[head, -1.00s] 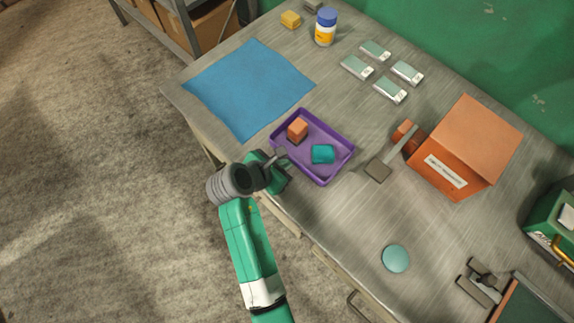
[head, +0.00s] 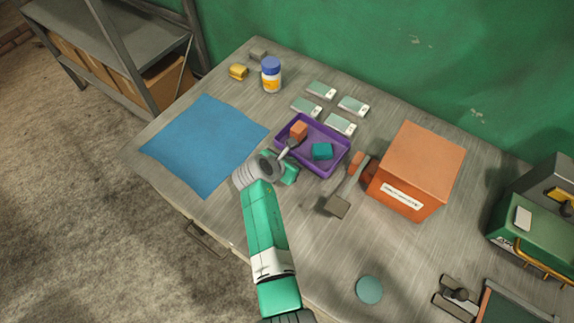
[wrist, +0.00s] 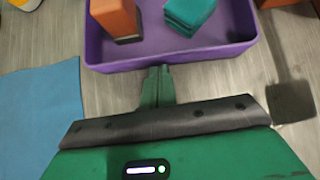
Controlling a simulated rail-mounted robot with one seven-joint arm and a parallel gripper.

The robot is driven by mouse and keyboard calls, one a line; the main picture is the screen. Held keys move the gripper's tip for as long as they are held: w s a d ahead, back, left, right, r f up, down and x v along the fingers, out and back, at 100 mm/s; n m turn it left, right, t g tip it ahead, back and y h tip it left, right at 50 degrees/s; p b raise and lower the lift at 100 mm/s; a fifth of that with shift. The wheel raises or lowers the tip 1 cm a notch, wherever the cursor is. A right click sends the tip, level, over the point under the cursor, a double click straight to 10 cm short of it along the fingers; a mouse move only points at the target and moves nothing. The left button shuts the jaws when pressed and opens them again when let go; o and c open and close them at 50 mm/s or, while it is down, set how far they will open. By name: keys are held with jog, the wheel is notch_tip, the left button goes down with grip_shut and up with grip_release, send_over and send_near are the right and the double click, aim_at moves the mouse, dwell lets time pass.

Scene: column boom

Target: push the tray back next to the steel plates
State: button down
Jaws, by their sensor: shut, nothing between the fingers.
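The purple tray (head: 326,134) lies on the workbench, its far side now close to the nearest steel plates. It holds an orange block (head: 298,131) and a teal block (head: 322,151). Several steel plates (head: 340,124) lie flat in a cluster just behind the tray. My gripper (head: 285,152) is shut and empty at the tray's near side. In the wrist view, the shut fingertips (wrist: 157,72) are at the tray's near wall (wrist: 200,57); whether they touch it is hard to tell.
A blue mat (head: 205,143) lies left of the tray. An orange box (head: 420,165) and a scraper-like tool (head: 337,206) are to the right. A blue-capped bottle (head: 271,76) stands behind left. A round teal disc (head: 369,290) lies at the front right.

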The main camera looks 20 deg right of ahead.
jog(key=shift+s+a+r+p, duration=0.2)
jog(key=shift+s+a+p, duration=0.1)
jog(key=shift+p, duration=0.3)
jog(key=s+a+p, duration=0.1)
jog(key=p, duration=0.1)
jog(key=s+a+p, duration=0.1)
jog(key=p, duration=0.1)
jog(key=shift+a+r, duration=0.3)
jog(key=shift+r, duration=0.1)
jog(key=p+v, duration=0.2)
jog(key=v, duration=0.7)
jog(key=shift+s+a+f, duration=0.15)
jog(key=shift+a+f, duration=0.1)
